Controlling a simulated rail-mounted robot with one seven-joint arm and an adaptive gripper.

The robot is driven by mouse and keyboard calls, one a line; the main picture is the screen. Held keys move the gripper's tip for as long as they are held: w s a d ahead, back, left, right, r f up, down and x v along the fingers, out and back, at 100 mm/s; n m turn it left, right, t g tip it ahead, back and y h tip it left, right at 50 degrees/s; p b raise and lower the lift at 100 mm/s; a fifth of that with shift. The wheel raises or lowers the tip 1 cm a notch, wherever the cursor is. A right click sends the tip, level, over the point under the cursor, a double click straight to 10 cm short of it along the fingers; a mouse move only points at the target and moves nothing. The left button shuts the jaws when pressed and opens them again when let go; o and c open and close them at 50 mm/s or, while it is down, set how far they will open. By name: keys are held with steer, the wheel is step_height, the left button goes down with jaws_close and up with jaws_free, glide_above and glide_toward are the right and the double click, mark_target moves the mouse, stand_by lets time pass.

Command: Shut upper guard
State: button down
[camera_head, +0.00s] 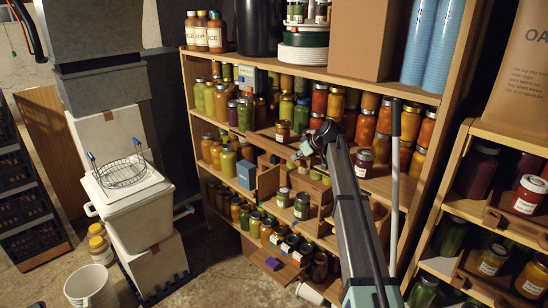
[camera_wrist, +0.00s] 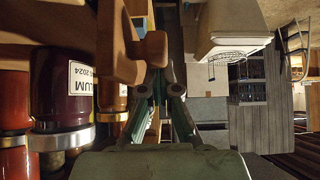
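A wooden guard board (camera_head: 268,139) stands at the front of the upper jar shelf in the head view, angled out from the shelf. I take it for the upper guard; my arm hides its right part. In the wrist view a wooden bar (camera_wrist: 117,45) with a rounded knob (camera_wrist: 153,48) is close in front of my gripper (camera_wrist: 160,75). My gripper also shows in the head view (camera_head: 297,158), beside the board's right part.
Jars crowd the shelves, including a labelled dark jar (camera_wrist: 62,88) beside my gripper. Another wooden board (camera_head: 268,183) stands out lower down. A white bin (camera_head: 130,205) with a wire basket (camera_head: 122,174) stands left. The floor between bin and shelf is partly free.

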steer(key=s+d+b, duration=0.3)
steer(key=s+d, duration=0.8)
steer(key=d, duration=0.1)
steer(key=shift+a, duration=0.1)
